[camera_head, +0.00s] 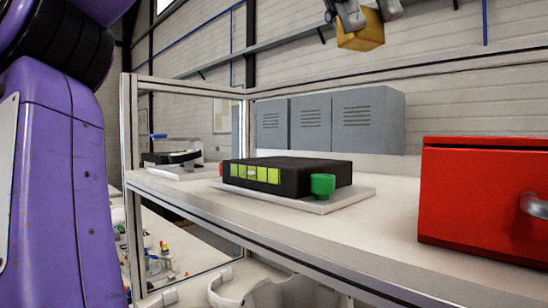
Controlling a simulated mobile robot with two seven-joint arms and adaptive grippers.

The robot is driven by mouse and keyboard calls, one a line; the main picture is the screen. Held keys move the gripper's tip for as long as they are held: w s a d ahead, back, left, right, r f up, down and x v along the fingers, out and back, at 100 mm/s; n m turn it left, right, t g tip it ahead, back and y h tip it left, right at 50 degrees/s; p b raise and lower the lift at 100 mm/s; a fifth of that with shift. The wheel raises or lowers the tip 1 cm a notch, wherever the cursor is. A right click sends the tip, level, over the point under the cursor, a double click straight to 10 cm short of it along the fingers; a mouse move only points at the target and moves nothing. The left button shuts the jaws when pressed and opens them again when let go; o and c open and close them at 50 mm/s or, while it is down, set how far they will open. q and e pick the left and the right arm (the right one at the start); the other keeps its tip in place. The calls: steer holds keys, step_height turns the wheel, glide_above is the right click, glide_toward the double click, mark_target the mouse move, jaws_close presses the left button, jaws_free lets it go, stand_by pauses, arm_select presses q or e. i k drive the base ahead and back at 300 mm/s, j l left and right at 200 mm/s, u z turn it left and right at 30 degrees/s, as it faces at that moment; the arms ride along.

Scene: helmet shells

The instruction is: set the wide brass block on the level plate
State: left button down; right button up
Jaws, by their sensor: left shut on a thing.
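My left gripper (362,12) is at the top edge, partly cut off by the frame. It is shut on a yellow brass block (361,37), which hangs in the air well above the bench. A black flat box (308,168) with a row of lit yellow-green squares on its front stands on a thin pale plate (350,198) on the bench. A green cup-like part (322,186) is at the box's right front corner. I cannot tell which of these surfaces is the level plate. The block is apart from all of them. My right gripper is not in view.
A red box (480,205) with a metal handle stands on the bench (390,235) at right. Grey cabinets (350,120) are behind. A metal frame post (131,180) rises at left. White helmet-like shells (285,294) lie below the bench's front edge. Bare bench separates the two boxes.

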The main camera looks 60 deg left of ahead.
mark_target(274, 159)
steer(key=j, duration=1.1)
steer(key=k+j, duration=0.2)
steer(key=k, duration=0.05)
